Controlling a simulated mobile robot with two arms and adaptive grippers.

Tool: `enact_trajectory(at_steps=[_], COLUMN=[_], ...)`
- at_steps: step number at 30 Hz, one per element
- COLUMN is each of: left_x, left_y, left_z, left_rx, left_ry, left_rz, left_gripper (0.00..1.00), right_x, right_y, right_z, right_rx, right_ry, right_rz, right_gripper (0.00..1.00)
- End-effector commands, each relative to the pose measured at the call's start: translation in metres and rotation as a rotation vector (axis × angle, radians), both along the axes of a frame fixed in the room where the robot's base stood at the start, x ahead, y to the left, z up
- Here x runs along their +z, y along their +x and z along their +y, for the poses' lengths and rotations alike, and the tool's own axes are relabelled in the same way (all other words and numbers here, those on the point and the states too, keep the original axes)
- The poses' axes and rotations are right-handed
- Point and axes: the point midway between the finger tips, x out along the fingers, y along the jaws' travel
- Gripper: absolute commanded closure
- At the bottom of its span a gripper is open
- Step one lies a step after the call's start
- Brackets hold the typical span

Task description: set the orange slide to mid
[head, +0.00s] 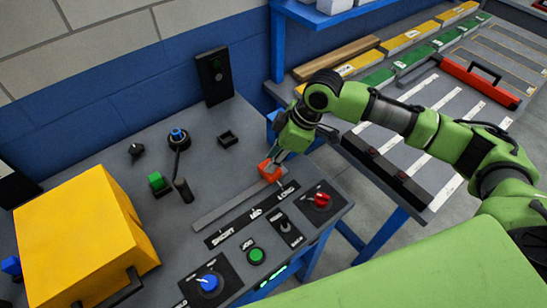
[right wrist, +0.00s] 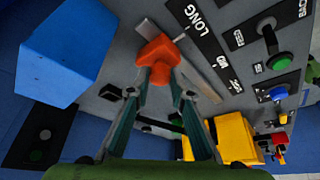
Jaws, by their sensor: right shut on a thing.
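The orange slide (head: 269,172) sits on a straight grey track (head: 225,206) in the panel top, towards the end beside the word LONG. The black label strip (head: 254,213) runs along the track and reads SHORT, MID and LONG. My right gripper (head: 275,162) is shut on the orange slide from above. In the right wrist view the orange slide (right wrist: 160,52) is between the two fingertips (right wrist: 158,76), close to LONG. The fingers hide part of the slide's sides. My left gripper is not in view.
A red knob (head: 321,199), a green button (head: 256,256) and a blue knob (head: 209,282) lie in front of the track. A yellow box (head: 80,240) stands at the left. A blue-capped joystick (head: 179,136) and green switch (head: 157,181) stand behind the track.

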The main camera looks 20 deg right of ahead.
Motion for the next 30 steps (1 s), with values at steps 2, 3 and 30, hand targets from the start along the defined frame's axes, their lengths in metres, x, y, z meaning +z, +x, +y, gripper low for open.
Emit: enact_trajectory(at_steps=[2, 3, 30], left_x=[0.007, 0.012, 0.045], left_y=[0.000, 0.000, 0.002], left_z=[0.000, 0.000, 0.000], left_rx=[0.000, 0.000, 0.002], left_ry=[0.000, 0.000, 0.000], left_rz=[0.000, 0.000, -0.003], left_gripper=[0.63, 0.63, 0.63], right_x=[0.002, 0.003, 0.000], right_y=[-0.004, -0.007, -0.034], right_z=[0.009, 0.017, 0.093], right_rx=[0.005, 0.005, -0.001], right_ry=[0.001, 0.001, -0.001], right_rz=[0.004, 0.005, 0.001], right_gripper=[1.00, 1.00, 0.63])
